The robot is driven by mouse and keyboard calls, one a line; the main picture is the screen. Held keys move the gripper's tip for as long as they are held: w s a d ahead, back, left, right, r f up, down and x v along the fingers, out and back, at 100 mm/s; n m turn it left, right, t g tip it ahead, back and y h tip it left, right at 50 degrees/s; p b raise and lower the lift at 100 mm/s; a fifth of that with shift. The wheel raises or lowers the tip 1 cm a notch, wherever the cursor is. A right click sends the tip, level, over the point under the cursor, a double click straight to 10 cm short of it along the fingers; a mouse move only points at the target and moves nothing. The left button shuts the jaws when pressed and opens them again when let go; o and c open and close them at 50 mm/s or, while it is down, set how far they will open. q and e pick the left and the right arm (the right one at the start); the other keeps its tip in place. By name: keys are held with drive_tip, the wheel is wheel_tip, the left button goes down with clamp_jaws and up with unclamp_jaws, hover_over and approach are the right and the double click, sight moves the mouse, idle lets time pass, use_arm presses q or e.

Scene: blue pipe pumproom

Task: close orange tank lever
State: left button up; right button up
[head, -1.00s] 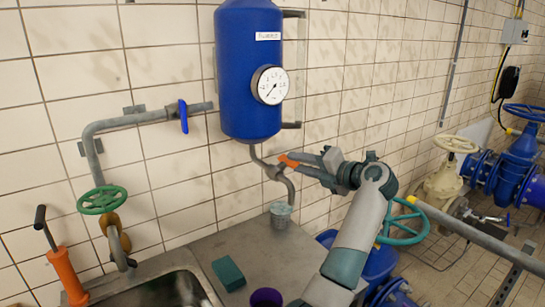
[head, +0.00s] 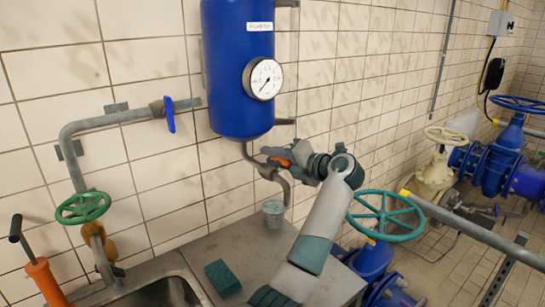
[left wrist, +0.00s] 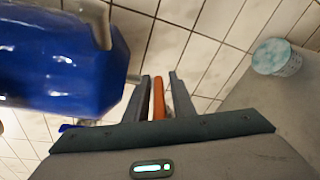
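The blue tank (head: 237,75) hangs on the tiled wall with a round gauge (head: 262,79) on its front. The orange lever (head: 281,161) is on the grey outlet pipe below the tank. My left gripper (head: 272,157) is at this lever, and its fingers partly hide it. In the left wrist view the orange lever (left wrist: 158,98) stands between the two fingers of my left gripper (left wrist: 160,90). The fingers are apart, with a visible gap on the right finger's side. Contact with the left finger cannot be told. My right gripper is not in view.
A cup (head: 274,213) stands on the metal counter (head: 228,243) below the pipe, with a green sponge (head: 222,276) nearer. A pipe with a blue lever (head: 169,114) and a green handwheel (head: 83,208) is at left. A teal handwheel (head: 386,216) is close right of my arm.

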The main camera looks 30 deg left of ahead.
use_arm(q)
clamp_jaws()
drive_tip(key=shift+w+d+m+h+p, duration=0.15)
drive_tip(key=shift+m+h+p, duration=0.25)
drive_tip(key=shift+h+p, duration=0.6)
drive_tip(key=shift+d+f+m+t+h+p, duration=0.1)
drive_tip(key=shift+f+m+t+h+p, duration=0.15)
drive_tip(key=shift+h+p, duration=0.3)
drive_tip(key=shift+d+f+m+t+h+p, duration=0.15)
drive_tip(key=shift+m+h+p, duration=0.1)
drive_tip(key=shift+h+p, duration=0.3)
drive_tip(key=shift+w+f+m+h+p, duration=0.1)
drive_tip(key=shift+m+h+p, duration=0.2)
drive_tip(key=shift+h+p, duration=0.35)
drive_tip(key=shift+d+f+m+h+p, duration=0.25)
drive_tip(key=shift+f+m+h+p, duration=0.3)
drive_tip(key=shift+h, duration=0.3)
drive_tip(key=shift+r, duration=0.1)
